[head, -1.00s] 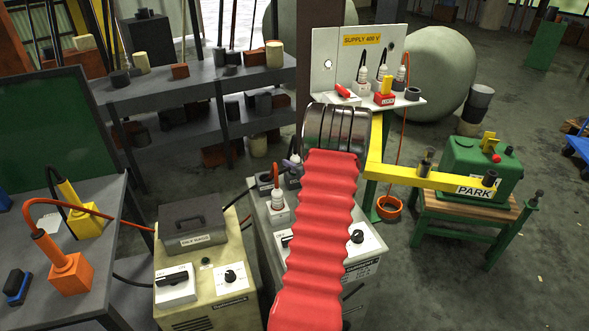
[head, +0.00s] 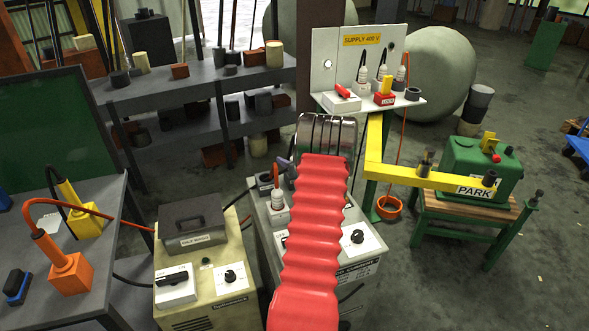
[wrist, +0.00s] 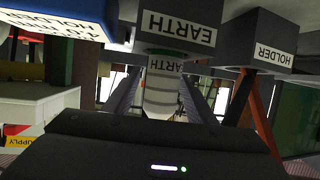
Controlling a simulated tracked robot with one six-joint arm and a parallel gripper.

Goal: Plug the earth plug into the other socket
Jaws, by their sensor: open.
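In the wrist view, a whitish ribbed plug (wrist: 161,98) with an EARTH label stands between the two dark fingers of my gripper (wrist: 163,104). The fingers are open, one on each side of it. A grey block (wrist: 180,28) labelled EARTH is right above the plug in the picture. In the head view, most of my gripper (head: 286,164) is hidden behind my red arm; a bit of finger shows over the grey machine (head: 268,238). The other socket is not clearly visible.
A grey HOLDER block (wrist: 262,40) and a blue HOLDER block (wrist: 60,42) flank the wrist view.

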